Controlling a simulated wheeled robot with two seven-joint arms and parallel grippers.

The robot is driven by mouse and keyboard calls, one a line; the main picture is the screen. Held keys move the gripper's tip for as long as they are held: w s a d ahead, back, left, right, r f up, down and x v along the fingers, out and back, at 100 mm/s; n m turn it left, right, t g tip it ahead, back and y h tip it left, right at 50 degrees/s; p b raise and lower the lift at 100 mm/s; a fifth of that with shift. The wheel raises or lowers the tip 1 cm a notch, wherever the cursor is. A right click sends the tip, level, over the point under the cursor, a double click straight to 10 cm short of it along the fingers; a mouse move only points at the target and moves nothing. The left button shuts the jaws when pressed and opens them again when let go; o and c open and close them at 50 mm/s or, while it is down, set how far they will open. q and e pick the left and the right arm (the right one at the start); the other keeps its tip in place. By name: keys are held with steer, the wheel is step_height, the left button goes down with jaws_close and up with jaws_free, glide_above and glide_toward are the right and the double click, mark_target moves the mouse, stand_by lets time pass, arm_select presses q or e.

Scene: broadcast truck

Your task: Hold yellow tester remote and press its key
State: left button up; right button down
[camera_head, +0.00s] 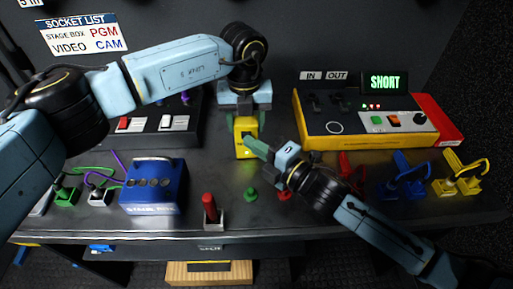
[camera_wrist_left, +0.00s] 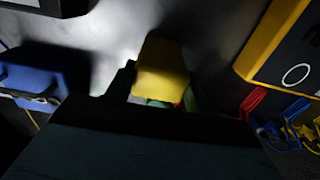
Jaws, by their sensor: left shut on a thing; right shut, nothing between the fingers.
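The yellow tester remote (camera_head: 244,125) is upright in the middle of the head view, above the table. My left gripper (camera_head: 248,117) is shut on it from above and behind, with green fingers at its sides. In the left wrist view the remote (camera_wrist_left: 162,68) sits between the dark green fingers. A dark patch shows on the remote's face, with a small green glow below it. My right gripper (camera_head: 252,144) is shut and empty, its green tip at the remote's front face. I cannot tell whether the tip touches the key, which it partly hides.
A yellow tester box (camera_head: 360,141) with a display reading "SHORT" stands at right. A blue stage box (camera_head: 153,187) stands at left front. A red plunger (camera_head: 210,208) and coloured cable plugs line the front. A black switch panel (camera_head: 150,139) lies behind at left.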

arm_select(q)
steer(key=shift+s+d, duration=0.35)
steer(key=shift+s, duration=0.1)
arm_select(e)
steer(key=shift+w+d, duration=0.3)
steer(key=shift+w, duration=0.1)
arm_select(q)
steer(key=shift+f, duration=0.1)
arm_select(e)
steer(key=shift+s+d, duration=0.1)
steer(key=shift+d, duration=0.1)
arm_select(q)
steer(key=shift+w+a, duration=0.15)
steer(key=shift+a, duration=0.1)
arm_select(e)
steer(key=v, duration=0.9)
steer(key=shift+s+a, duration=0.1)
steer(key=shift+s, duration=0.5)
arm_select(q)
steer(key=o, duration=1.2)
arm_select(e)
steer(key=shift+w, duration=0.1)
arm_select(q)
steer(key=shift+d, duration=0.1)
